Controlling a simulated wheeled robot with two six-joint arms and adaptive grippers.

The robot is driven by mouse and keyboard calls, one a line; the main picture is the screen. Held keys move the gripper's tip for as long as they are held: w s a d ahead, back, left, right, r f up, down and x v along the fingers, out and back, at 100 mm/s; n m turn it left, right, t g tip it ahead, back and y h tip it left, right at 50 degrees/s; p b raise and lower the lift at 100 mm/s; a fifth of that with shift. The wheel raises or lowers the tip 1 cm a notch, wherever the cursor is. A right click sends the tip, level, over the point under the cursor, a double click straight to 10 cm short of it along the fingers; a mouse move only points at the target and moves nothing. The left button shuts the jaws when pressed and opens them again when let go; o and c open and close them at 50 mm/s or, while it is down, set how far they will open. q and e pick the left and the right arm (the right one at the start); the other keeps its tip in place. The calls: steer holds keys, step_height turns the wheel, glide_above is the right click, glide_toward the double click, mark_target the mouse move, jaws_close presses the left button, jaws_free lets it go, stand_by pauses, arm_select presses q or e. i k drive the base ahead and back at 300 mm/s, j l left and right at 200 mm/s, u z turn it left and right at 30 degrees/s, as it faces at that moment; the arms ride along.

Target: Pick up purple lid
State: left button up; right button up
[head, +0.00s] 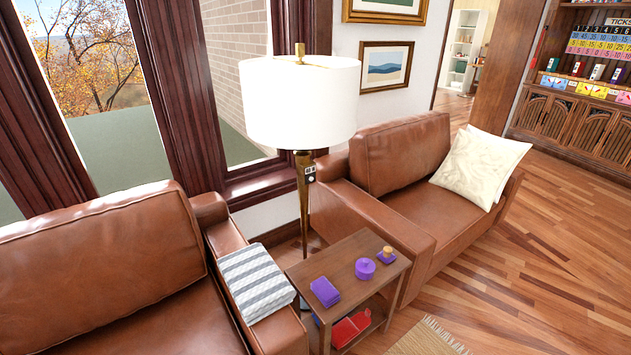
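A small round purple piece (365,268) with a raised top sits on the wooden side table (345,262); it looks like the purple lid, but I cannot tell whether it is a lid alone or a small lidded pot. Neither of my grippers is in view.
A red item (350,327) lies on the table's lower shelf. Leather armchairs (100,260) (400,175) flank the table, with a lamp (300,100) behind it. A striped cloth (256,282) covers an armrest. Wood floor (560,270) is open to the right; a rug (428,338) lies in front.

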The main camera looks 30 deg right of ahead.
mark_target(364, 266)
steer(key=i+l+z, duration=0.2)
steer(key=z, duration=0.2)
steer(key=i+l+z, duration=0.25)
steer(key=z, duration=0.15)
steer(key=i+l+z, duration=0.1)
steer(key=i+z, duration=0.15)
steer(key=z, duration=0.15)
